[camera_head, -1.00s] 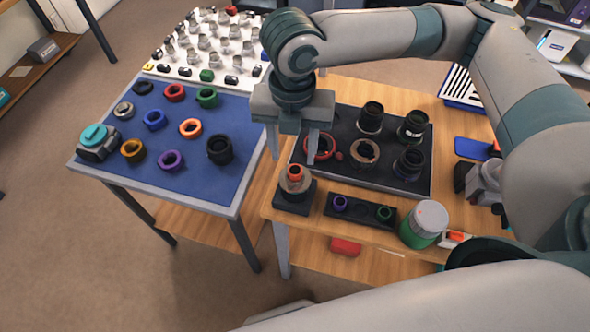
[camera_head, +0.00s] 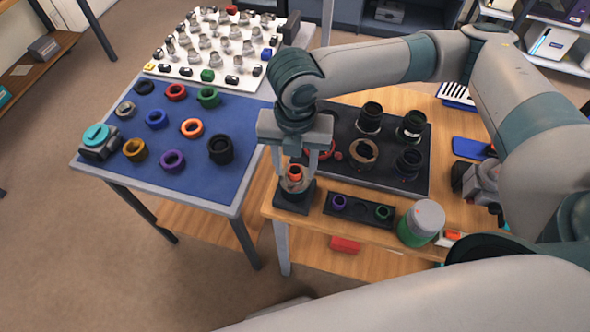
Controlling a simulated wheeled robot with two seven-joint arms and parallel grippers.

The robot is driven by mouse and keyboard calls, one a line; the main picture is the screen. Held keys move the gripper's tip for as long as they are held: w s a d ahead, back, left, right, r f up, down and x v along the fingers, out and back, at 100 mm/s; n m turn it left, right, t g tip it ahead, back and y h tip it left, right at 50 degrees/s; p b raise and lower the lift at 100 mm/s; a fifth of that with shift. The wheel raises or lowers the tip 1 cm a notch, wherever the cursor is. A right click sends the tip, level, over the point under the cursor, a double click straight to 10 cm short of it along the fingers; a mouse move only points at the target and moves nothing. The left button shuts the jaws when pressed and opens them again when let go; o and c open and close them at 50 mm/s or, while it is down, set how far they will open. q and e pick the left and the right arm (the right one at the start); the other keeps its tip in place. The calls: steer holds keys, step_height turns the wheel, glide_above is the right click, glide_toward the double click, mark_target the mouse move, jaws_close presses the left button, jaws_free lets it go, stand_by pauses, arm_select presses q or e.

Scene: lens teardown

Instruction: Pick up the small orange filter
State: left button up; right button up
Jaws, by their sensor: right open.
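A small orange filter (camera_head: 294,172) sits on top of a tan and grey round piece (camera_head: 294,184) on a black square stand (camera_head: 293,203) at the wooden table's front left corner. My right gripper (camera_head: 295,168) is over this stand, pointing down and open. One finger shows on each side of the orange filter; I cannot tell whether they touch it. My left gripper is not in view.
A small black tray (camera_head: 358,216) with a purple and a green ring is just right of the stand. A green jar (camera_head: 420,222) stands further right. A large black tray (camera_head: 393,181) with lens parts lies behind. The blue mat (camera_head: 205,184) holds several rings.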

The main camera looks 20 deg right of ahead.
steer(key=c, duration=1.1)
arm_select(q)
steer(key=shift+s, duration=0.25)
arm_select(e)
steer(key=shift+c, duration=0.2)
